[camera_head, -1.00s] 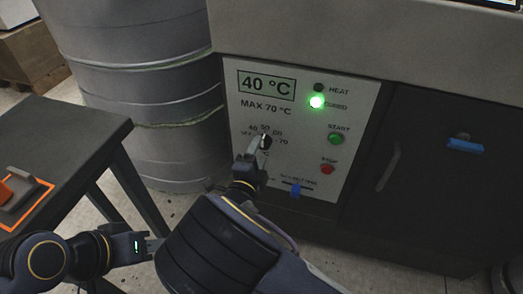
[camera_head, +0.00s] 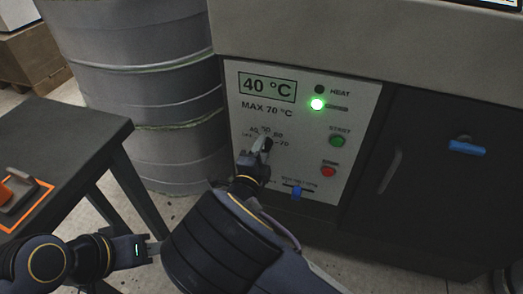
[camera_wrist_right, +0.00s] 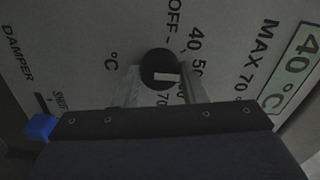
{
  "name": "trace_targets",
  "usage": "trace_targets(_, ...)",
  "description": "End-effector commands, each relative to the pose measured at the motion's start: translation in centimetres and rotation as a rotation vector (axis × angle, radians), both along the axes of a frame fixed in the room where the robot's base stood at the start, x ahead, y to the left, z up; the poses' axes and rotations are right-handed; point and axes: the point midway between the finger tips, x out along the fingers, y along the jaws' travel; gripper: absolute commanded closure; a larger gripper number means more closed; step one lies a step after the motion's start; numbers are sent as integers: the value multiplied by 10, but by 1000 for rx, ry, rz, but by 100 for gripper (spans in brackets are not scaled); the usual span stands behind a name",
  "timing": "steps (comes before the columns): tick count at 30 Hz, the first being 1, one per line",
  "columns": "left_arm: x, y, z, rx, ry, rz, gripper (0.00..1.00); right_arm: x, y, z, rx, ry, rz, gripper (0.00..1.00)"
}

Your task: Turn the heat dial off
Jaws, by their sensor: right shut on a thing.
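The heat dial (camera_wrist_right: 157,62) is a round black knob with a white mark, on the pale control panel (camera_head: 304,104). In the right wrist view the mark points right, towards the 50–60 side of the scale rather than OFF. My right gripper (camera_head: 261,147) is shut on the dial, one finger on each side of it, also seen in the right wrist view (camera_wrist_right: 161,76). My left gripper (camera_head: 147,250) is at the lower left, away from the panel; its finger gap is unclear.
The display (camera_head: 267,87) reads 40 °C. A green lamp (camera_head: 317,104) is lit below the dark HEAT lamp (camera_head: 319,89). Green START (camera_head: 337,141) and red STOP (camera_head: 328,171) buttons and a blue damper slider (camera_head: 296,191) are nearby. A dark table (camera_head: 60,150) and a drum (camera_head: 135,70) stand left.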

Motion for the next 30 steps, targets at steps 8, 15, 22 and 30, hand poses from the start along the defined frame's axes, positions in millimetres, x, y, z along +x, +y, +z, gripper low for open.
trace_targets(8, 0, 0, 4, 0, 0, 0, 64, 0, 0, 0, -84, 28, 0, 85)
trace_targets(15, 0, 0, 11, 0, 0, 0, 64, 0, 0, 1, -261, 88, -1, 85)
trace_targets(22, 0, 0, 19, 0, 0, 0, 64, 0, 0, 1, -469, 156, 0, 85)
trace_targets(30, 0, 0, 32, 0, 0, 0, 64, 0, 0, 2, -712, 235, -1, 85)
